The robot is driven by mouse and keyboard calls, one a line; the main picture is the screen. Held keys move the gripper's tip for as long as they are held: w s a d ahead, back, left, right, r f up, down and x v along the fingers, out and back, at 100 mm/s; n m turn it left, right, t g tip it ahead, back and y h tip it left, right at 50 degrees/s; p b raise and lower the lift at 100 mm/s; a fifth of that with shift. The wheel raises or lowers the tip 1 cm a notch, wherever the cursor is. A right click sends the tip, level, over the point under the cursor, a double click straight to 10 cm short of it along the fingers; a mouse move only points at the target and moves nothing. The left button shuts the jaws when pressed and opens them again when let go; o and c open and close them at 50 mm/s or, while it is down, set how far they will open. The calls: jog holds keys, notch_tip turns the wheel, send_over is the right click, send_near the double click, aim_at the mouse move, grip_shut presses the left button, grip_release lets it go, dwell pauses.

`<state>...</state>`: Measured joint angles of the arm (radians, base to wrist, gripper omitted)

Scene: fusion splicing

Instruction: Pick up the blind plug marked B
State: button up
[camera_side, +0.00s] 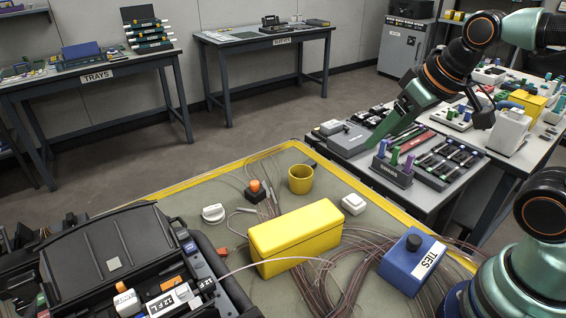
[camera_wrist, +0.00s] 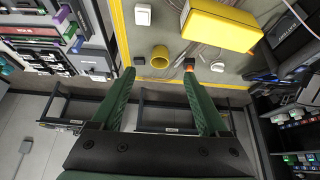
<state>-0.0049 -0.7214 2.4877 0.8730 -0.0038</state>
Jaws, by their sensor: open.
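I cannot make out a letter B on any part, so I cannot tell which is the blind plug. A small white round piece with a raised grip (camera_side: 213,213) lies on the mat, left of a dark piece with an orange top (camera_side: 255,186); the white piece also shows in the wrist view (camera_wrist: 217,67). A white square piece (camera_side: 353,203) lies right of the yellow box. My gripper (camera_side: 374,146) is high at the upper right in the side view. In the wrist view its two green fingers (camera_wrist: 158,72) are spread and empty, with mat and cup seen beyond.
A yellow cup (camera_side: 301,179), a yellow box (camera_side: 296,237) and a blue block labelled TIES (camera_side: 411,262) stand among loose fibres on the mat. A black open case (camera_side: 110,250) fills the lower left. A side table with racks (camera_side: 440,165) stands at right.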

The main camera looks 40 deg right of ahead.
jog(key=w+a+f+n+t, duration=0.1)
jog(key=w+a, duration=0.2)
jog(key=w, duration=0.7)
jog(key=n+t+y, duration=0.3)
jog(key=n+t, duration=0.1)
send_over(252, 183)
notch_tip(252, 183, down, 15)
jog(key=shift+s+d+r, duration=0.1)
jog(key=shift+s, duration=0.05)
jog(key=shift+f, duration=2.5)
jog(key=f, duration=0.1)
jog(key=w+f, duration=0.1)
jog(key=f, duration=0.1)
jog(key=shift+w+a+f, duration=0.4)
jog(key=shift+w+f, duration=0.2)
jog(key=shift+w, duration=0.25)
grip_shut()
